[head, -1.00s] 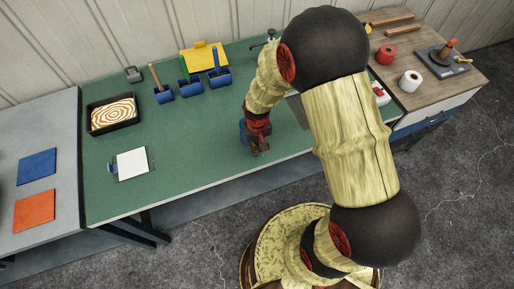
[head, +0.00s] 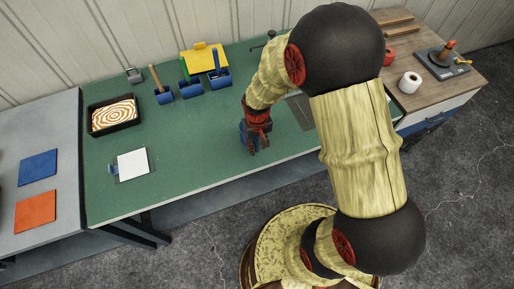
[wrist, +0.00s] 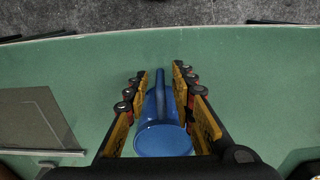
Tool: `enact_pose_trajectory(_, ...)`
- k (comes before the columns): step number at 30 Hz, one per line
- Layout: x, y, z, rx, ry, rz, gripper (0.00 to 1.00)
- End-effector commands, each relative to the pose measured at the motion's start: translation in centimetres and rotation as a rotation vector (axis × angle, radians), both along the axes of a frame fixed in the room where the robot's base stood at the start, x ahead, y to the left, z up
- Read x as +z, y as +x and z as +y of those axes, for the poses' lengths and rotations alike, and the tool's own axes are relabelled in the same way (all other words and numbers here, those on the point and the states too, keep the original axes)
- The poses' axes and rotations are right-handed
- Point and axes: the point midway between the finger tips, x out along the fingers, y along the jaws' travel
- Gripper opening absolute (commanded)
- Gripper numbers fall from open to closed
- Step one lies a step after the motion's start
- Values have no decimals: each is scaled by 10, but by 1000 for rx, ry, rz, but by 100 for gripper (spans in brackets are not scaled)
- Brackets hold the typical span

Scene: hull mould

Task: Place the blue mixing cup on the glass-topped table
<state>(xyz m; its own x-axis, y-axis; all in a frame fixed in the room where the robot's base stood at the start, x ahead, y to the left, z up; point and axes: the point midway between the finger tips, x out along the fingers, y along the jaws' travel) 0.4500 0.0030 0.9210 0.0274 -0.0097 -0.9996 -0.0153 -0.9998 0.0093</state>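The blue mixing cup (wrist: 162,140) is between the two fingers of my gripper (wrist: 160,72) in the wrist view. Its round end is nearest the palm, and its narrow handle (wrist: 160,92) runs between the fingertips with small gaps either side. The fingers lie close along the cup; I cannot tell whether they press on it. In the head view the cup (head: 243,129) is mostly hidden behind my gripper (head: 258,148), over the front of the green table (head: 190,145). Whether the cup touches the table is unclear. A grey table (head: 60,120) stands at left; glass is not clearly visible on either.
A black tray with a swirled surface (head: 90,118), a white sheet (head: 133,164) and blue tools (head: 191,90) are on the green table. A grey panel (wrist: 35,118) lies beside my gripper. Blue (head: 38,167) and orange (head: 36,211) squares lie on the grey table.

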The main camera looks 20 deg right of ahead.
Motion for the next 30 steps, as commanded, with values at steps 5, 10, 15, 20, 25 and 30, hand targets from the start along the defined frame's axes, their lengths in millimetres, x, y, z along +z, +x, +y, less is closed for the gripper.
enact_pose_trajectory(5, 41, 0, 0, 0, 0, -4, 25)
enact_pose_trajectory(10, 70, -1, 1, 0, 0, -3, 25)
enact_pose_trajectory(15, 85, -2, 1, 0, 0, 0, 25)
enact_pose_trajectory(20, 115, -3, 1, 0, 0, -34, 25)
enact_pose_trajectory(25, 201, -21, -1, 4, 4, -148, 25)
enact_pose_trajectory(30, 285, -68, -2, 9, 4, -285, 25)
